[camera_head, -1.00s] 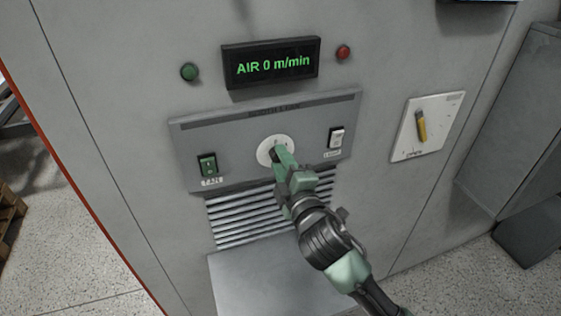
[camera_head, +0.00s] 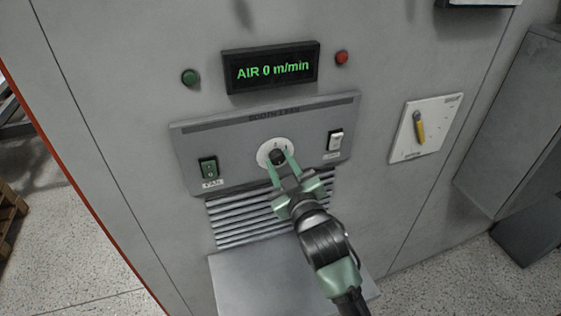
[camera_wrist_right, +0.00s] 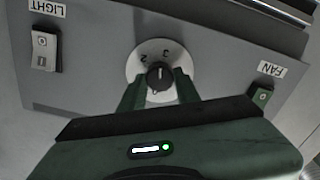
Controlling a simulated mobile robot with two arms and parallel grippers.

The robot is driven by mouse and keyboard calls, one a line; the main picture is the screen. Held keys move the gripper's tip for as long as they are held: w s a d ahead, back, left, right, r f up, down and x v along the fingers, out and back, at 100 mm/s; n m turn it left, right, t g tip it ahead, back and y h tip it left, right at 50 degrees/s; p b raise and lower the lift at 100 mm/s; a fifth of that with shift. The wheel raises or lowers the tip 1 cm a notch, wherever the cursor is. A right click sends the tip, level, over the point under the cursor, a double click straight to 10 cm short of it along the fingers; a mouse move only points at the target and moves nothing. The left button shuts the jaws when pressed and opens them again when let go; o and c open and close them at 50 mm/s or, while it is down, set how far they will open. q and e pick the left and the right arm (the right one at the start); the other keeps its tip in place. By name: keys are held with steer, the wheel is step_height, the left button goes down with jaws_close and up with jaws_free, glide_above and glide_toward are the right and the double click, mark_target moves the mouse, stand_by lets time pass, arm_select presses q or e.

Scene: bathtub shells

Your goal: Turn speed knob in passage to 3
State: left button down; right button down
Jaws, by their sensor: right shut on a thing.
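The speed knob (camera_head: 277,157) is a small black knob on a round white dial (camera_head: 264,152) in the middle of the grey control panel. My right gripper (camera_head: 279,160) is shut on it, one green finger on each side. I cannot tell for sure which number the knob points to. The display (camera_head: 272,66) above reads "AIR 0 m/min". My left gripper is not in view.
A green fan switch (camera_head: 209,168) is left of the dial, and a white light switch (camera_head: 336,139) is right of it. A green lamp (camera_head: 190,77) and a red lamp (camera_head: 341,58) flank the display. A yellow-handled switch plate (camera_head: 428,128) is further right. Vent slats (camera_head: 240,217) lie below.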

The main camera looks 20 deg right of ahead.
steer(key=shift+f+m, duration=0.15)
steer(key=shift+m, duration=0.95)
steer(key=shift+p, duration=0.3)
steer(key=c, duration=1)
jaws_free()
steer(key=s+b, duration=0.2)
steer(key=s, duration=0.5)
steer(key=shift+s+d+b, duration=0.15)
steer(key=shift+s+b, duration=0.2)
steer(key=shift+s, duration=0.05)
